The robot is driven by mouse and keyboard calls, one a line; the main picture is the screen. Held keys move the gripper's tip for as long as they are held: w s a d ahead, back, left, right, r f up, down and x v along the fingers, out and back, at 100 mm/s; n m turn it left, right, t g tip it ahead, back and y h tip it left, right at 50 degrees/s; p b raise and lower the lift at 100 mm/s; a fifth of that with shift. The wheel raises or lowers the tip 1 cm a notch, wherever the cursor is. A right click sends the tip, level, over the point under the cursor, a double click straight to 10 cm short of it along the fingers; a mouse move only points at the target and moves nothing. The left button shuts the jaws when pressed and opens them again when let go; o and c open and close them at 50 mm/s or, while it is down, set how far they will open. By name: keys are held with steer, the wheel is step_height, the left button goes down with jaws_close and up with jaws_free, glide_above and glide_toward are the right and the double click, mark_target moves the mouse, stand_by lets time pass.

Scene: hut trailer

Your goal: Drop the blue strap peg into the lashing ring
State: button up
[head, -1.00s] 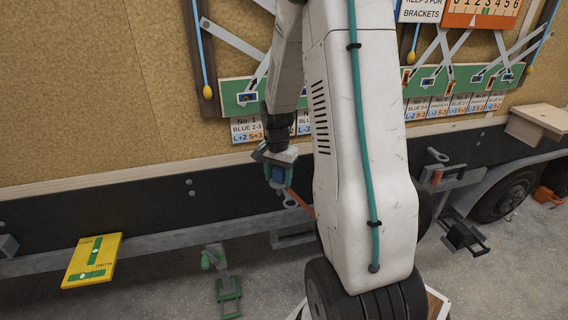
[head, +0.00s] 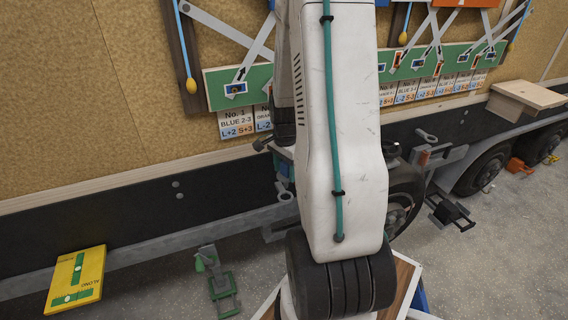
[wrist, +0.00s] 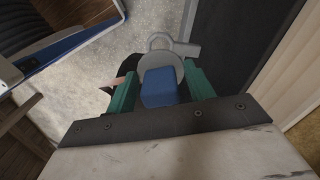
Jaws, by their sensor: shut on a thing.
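In the wrist view my gripper (wrist: 162,76) has its two green fingers on either side of the blue strap peg (wrist: 160,88), shut on its blue block. A grey disc shows at the far end of the blue block. Just beyond it is a grey ring (wrist: 158,38) with a short bar to its right, apparently the lashing ring. I cannot tell whether the peg touches or enters it. In the head view my arm hides most of the gripper and the ring; only a bit of the gripper (head: 284,168) shows beside the trailer's lower rail.
The trailer's dark skirt (head: 130,215) and grey rail run close beside the gripper. A yellow plate (head: 76,278) and a green stand (head: 222,288) are at lower left. A wheel (head: 404,200) and grey brackets (head: 436,155) are right of my arm.

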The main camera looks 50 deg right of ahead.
steer(key=shift+f, duration=4.1)
steer(key=o, duration=1.1)
step_height(320, 180, up, 8)
steer(key=shift+f, duration=0.1)
